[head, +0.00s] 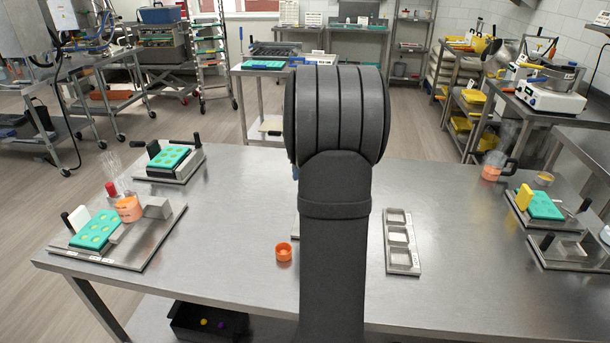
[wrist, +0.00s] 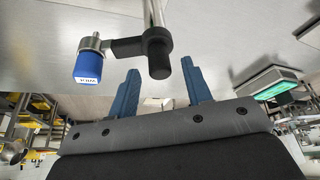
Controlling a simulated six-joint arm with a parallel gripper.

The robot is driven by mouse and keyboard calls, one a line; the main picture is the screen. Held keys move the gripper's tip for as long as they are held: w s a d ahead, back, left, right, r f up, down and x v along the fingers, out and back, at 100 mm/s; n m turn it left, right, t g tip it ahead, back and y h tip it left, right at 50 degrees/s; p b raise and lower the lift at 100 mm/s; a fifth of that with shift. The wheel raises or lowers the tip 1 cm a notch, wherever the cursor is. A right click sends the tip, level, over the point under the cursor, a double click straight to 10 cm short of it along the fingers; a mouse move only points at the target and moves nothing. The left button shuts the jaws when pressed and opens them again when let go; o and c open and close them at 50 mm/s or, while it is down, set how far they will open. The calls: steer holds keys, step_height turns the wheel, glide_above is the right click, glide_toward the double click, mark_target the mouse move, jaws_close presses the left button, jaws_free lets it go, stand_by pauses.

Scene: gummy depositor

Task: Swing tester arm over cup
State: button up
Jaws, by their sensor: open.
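The tester arm (wrist: 128,46) is a short black arm on a metal post (wrist: 153,14). It carries a blue labelled block (wrist: 88,67) on a silver fitting at its left end in the wrist view. My gripper (wrist: 160,72) is open, with two blue fingers spread apart. The black hub (wrist: 160,55) of the tester shows between and just beyond the fingertips; I cannot tell whether they touch. In the head view my own arm hides the gripper and most of the tester. A small orange cup (head: 284,252) stands on the steel table just left of my arm.
The steel table (head: 250,200) has free room on the left of centre. A three-pocket metal tray (head: 401,242) lies right of my arm. Teal mold fixtures stand at the left (head: 98,231) and right (head: 540,205). An orange-filled beaker (head: 128,208) stands by the left one.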

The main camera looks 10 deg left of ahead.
steer(key=shift+x, duration=0.9)
steer(key=shift+c, duration=0.3)
jaws_close()
steer(key=c, duration=0.9)
jaws_free()
steer(key=shift+m, duration=0.3)
steer(key=m+h, duration=0.1)
steer(key=m, duration=0.2)
steer(key=m+h, duration=0.1)
steer(key=m, duration=0.2)
steer(key=shift+a+t+h, duration=0.1)
steer(key=shift+t+h, duration=0.2)
steer(key=shift+t, duration=0.1)
steer(key=m+h, duration=0.1)
steer(key=m, duration=0.2)
steer(key=shift+m, duration=0.4)
steer(key=shift+m+g+h, duration=0.6)
steer(key=shift+m+h, duration=0.2)
steer(key=shift+m, duration=1)
